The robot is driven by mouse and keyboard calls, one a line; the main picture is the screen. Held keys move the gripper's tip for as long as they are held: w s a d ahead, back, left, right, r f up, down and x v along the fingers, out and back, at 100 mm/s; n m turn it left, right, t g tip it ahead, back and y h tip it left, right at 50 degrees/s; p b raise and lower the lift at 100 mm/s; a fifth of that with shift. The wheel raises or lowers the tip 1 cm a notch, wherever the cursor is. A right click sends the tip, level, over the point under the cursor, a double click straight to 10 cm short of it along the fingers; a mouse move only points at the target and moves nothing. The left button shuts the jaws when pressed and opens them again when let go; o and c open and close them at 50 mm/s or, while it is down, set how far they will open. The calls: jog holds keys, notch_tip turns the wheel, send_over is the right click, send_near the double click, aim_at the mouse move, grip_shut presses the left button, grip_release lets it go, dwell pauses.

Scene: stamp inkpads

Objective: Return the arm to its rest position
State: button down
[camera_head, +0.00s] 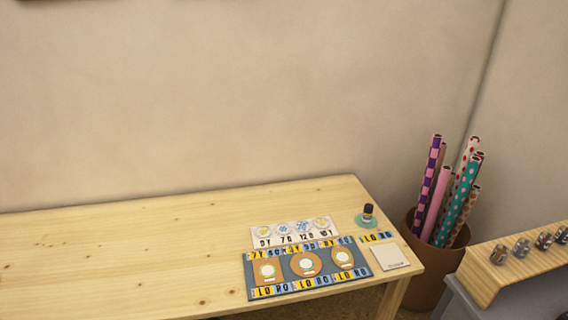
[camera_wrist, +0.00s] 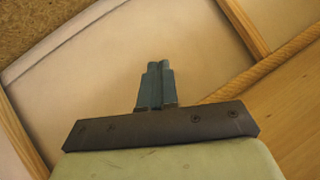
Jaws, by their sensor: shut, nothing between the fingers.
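My gripper (camera_wrist: 158,68) shows in the wrist view with its two blue-grey fingers together, shut and empty. It points at a pale surface with wooden edges, and no stamp or pad is near the fingers. My arm and gripper do not show in the head view. There, a grey mat (camera_head: 249,270) with several orange-brown shapes and lettered strips lies at the table's front right. A white card (camera_head: 256,237) with several round pictures lies behind it. A small dark stamp (camera_head: 368,210) stands on a green round pad (camera_head: 361,222).
The wooden table (camera_head: 120,250) is bare on its left and middle. A whitish square pad (camera_head: 390,257) lies near its right corner. A brown bin (camera_head: 432,275) of patterned rolls stands right of the table. A wooden-topped stand (camera_head: 490,280) with several small metallic objects is at far right.

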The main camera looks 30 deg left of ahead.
jog(key=w+d+f+m+h, duration=0.25)
jog(key=w+d, duration=0.35)
jog(key=d, duration=0.6)
jog(key=w+d+f+m+t+h, duration=0.1)
jog(key=w+d+f+m+h, duration=0.15)
jog(key=w+d, duration=0.7)
jog(key=w+d+f+m+h, duration=0.1)
jog(key=w+d+m, duration=0.3)
jog(key=d, duration=1)
jog(key=d+f+m+h, duration=0.2)
jog(key=d+m, duration=0.1)
jog(key=d, duration=1.1)
jog(key=s+d+f+m+g+h, duration=0.15)
jog(key=s+d, duration=0.25)
jog(key=d, duration=0.4)
jog(key=s+d+f+g, duration=0.1)
jog(key=s+d+g, duration=0.1)
jog(key=s+d, duration=0.35)
jog(key=s+d+n+g, duration=0.2)
jog(key=s+d+g, duration=0.2)
jog(key=s, duration=0.5)
jog(key=s+d+n+g+h, duration=0.1)
jog(key=s+d+n+g, duration=0.2)
jog(key=s+d, duration=0.6)
jog(key=shift+s+r+n+g, duration=0.15)
jog(key=shift+s+n+g, duration=0.25)
jog(key=shift+g, duration=0.25)
jog(key=shift+d, duration=0.2)
